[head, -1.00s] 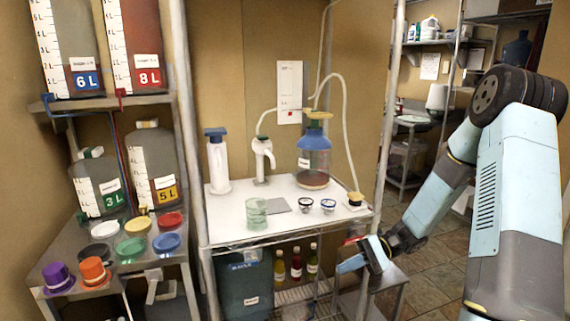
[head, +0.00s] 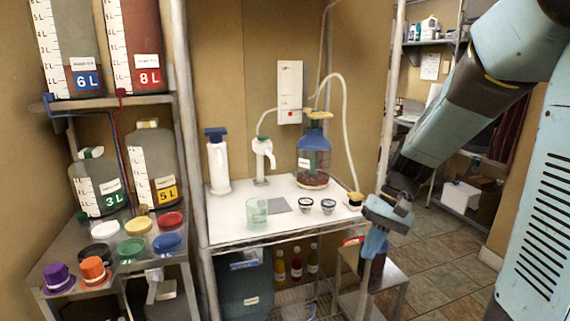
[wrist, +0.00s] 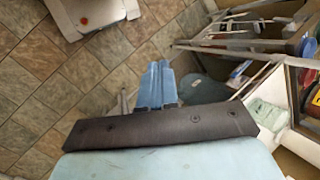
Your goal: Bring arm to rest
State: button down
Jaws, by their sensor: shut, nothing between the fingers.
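My gripper (head: 374,246) is at the right of the head view, by the front right corner of the white-topped table (head: 240,228). Its light blue fingers point down and are closed together with nothing between them. In the wrist view the shut fingers (wrist: 157,85) point out over the tiled floor. My arm comes down to it from the upper right of the head view. The fingers overlap a low metal stand in the picture; I cannot tell whether they touch it.
The table bears a clear green cup (head: 257,212), two small dark-rimmed cups and a blue-topped jug (head: 313,160). A left shelf holds labelled tanks and coloured lids. The low metal stand (head: 392,277) is below my gripper. Tiled floor at right is open.

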jog(key=s+d+r+t+h, duration=0.2)
jog(key=s+r+t, duration=0.2)
jog(key=s+r, duration=0.1)
jog(key=s+d+r+n+t+h, duration=0.1)
jog(key=s+r+t, duration=0.3)
jog(key=r, duration=0.4)
jog(key=shift+s+d+h, duration=0.6)
jog(key=shift+d+h, duration=0.2)
